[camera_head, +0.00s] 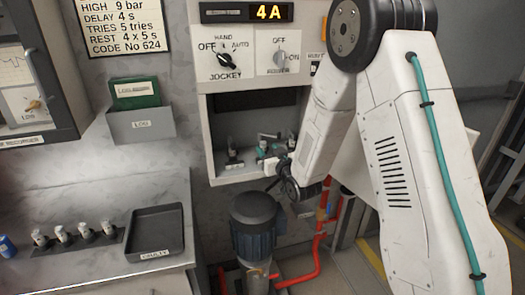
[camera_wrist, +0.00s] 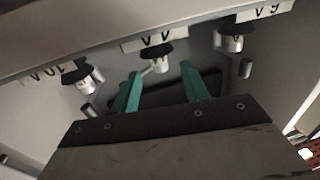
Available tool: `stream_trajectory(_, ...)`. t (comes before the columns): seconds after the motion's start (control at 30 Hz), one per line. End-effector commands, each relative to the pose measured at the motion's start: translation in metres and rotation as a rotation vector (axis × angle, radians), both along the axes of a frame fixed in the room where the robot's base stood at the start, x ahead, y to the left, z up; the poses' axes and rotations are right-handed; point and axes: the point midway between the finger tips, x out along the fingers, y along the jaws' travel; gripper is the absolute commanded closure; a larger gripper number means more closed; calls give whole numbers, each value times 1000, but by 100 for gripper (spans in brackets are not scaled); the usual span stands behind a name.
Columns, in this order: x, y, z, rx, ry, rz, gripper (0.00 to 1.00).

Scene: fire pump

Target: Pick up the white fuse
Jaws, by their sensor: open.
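My gripper (camera_head: 268,160) reaches into the open wall cabinet. Its two teal fingers also show in the wrist view (camera_wrist: 158,88), apart with nothing gripped. A small whitish fuse-like piece (camera_wrist: 160,64) hangs below a dark holder just beyond the gap between the fingertips, apart from them. Similar pale pieces with dark tops are at left (camera_wrist: 92,80) and right (camera_wrist: 230,42) in the wrist view. In the head view one such piece (camera_head: 235,157) stands at the left inside the cabinet; my arm and gripper hide part of the rest.
The cabinet (camera_head: 200,125) frame surrounds the gripper closely. Its display (camera_head: 269,12) reads 4A. On the counter (camera_head: 40,190) are a row of several pale fuses (camera_head: 62,234), a blue item (camera_head: 7,246) and an empty tray (camera_head: 155,228) labelled FAULTY. A blue pump motor (camera_head: 255,225) stands below the cabinet.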

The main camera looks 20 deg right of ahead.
Motion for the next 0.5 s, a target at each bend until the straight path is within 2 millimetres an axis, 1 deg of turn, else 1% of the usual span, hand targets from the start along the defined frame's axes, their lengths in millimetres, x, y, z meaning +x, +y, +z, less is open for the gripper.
stream_trajectory(0.03,8,1,0,0,-1,0,55)
stream_trajectory(0.1,16,2,0,0,0,0,55)
stream_trajectory(0.2,22,3,0,1,0,-1,55)
stream_trajectory(0.43,23,3,0,1,0,-1,55)
stream_trajectory(0.47,23,3,0,1,0,-1,63)
stream_trajectory(0.5,23,3,0,1,1,-1,74)
